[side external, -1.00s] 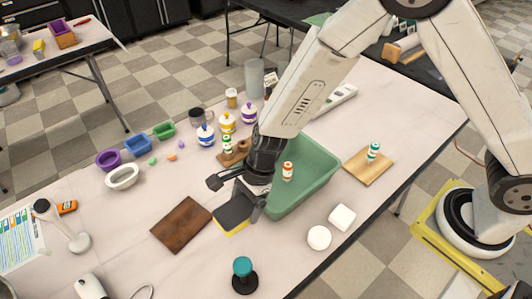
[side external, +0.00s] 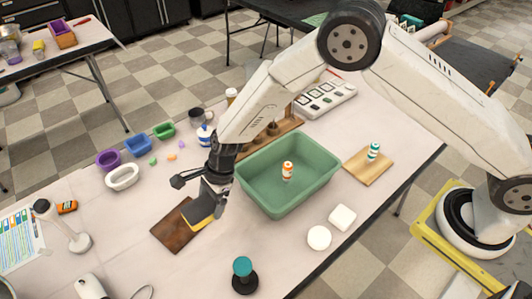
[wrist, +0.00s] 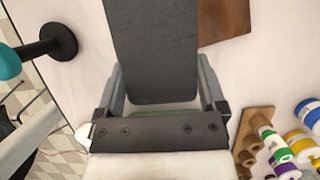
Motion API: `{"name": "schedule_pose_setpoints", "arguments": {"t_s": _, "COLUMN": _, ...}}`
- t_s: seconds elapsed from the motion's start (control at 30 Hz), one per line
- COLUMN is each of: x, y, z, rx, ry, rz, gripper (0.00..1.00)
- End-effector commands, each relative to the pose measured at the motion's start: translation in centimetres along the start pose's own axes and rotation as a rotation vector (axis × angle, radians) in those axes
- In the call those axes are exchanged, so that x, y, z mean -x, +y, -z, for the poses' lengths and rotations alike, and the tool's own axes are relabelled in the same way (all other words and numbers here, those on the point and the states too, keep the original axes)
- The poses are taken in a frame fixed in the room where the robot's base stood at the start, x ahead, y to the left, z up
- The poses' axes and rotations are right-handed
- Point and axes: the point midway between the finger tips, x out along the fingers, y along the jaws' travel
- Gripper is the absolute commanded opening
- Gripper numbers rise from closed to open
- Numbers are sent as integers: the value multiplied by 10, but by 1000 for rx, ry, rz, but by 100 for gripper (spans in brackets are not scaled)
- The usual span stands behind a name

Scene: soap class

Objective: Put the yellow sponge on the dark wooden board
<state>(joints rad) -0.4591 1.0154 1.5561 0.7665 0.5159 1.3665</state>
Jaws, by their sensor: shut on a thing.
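The sponge (side external: 200,223) shows a dark grey top and a yellow lower edge in the side view. My gripper (side external: 214,196) is shut on it. In the wrist view the sponge (wrist: 152,50) fills the space between the two fingers, dark face toward the camera. The dark wooden board (side external: 170,232) lies flat on the table. The sponge overlaps the board's right part in the side view. In the wrist view the board (wrist: 224,20) lies beyond the sponge to the upper right. I cannot tell whether the sponge touches the board.
A green tub (side external: 262,200) with an orange-and-white bottle (side external: 287,171) stands right of my gripper. A teal-topped stand (side external: 243,275) is in front. A white round soap (side external: 319,238) and white block (side external: 342,217) lie front right. Several small bowls (side external: 136,146) are behind left.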

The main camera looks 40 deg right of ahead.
Motion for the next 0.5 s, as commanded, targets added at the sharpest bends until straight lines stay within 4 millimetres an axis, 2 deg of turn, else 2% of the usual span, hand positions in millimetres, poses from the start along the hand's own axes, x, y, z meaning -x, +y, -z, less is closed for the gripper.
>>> {"name": "schedule_pose_setpoints", "arguments": {"t_s": 0.3, "x": -35, "y": -22, "z": 2, "rx": 1, "ry": 1, "rz": -1, "gripper": 34}}
{"name": "schedule_pose_setpoints", "arguments": {"t_s": 0.5, "x": -47, "y": -32, "z": 1, "rx": 1, "ry": 0, "rz": 0, "gripper": 34}}
